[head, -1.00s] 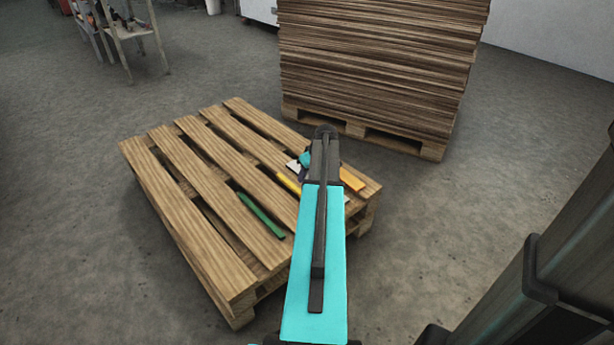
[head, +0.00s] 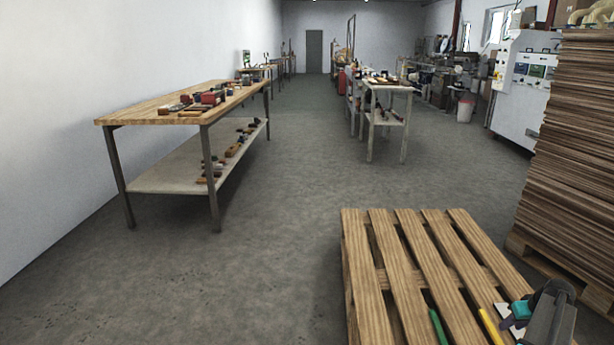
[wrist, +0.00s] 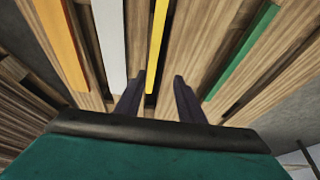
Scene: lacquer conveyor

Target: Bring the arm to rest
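My arm shows at the lower right of the head view, above the pallet (head: 405,290). In the wrist view my gripper (wrist: 160,85) has its two dark fingers apart, with nothing held between them. Beyond the fingertips, strips lie on the pallet: a yellow strip (wrist: 157,45) almost in line with the gap, a white strip (wrist: 109,40) and an orange strip (wrist: 61,45) to the left, and a green strip (wrist: 240,52) to the right. The head view also shows the green strip (head: 438,327) and the yellow strip (head: 490,327).
A tall stack of brown sheets (head: 570,150) stands on another pallet at the right. A wooden workbench (head: 140,110) with tools is along the left wall. A smaller table (head: 388,88) stands farther back. The grey floor (head: 280,200) between them is clear.

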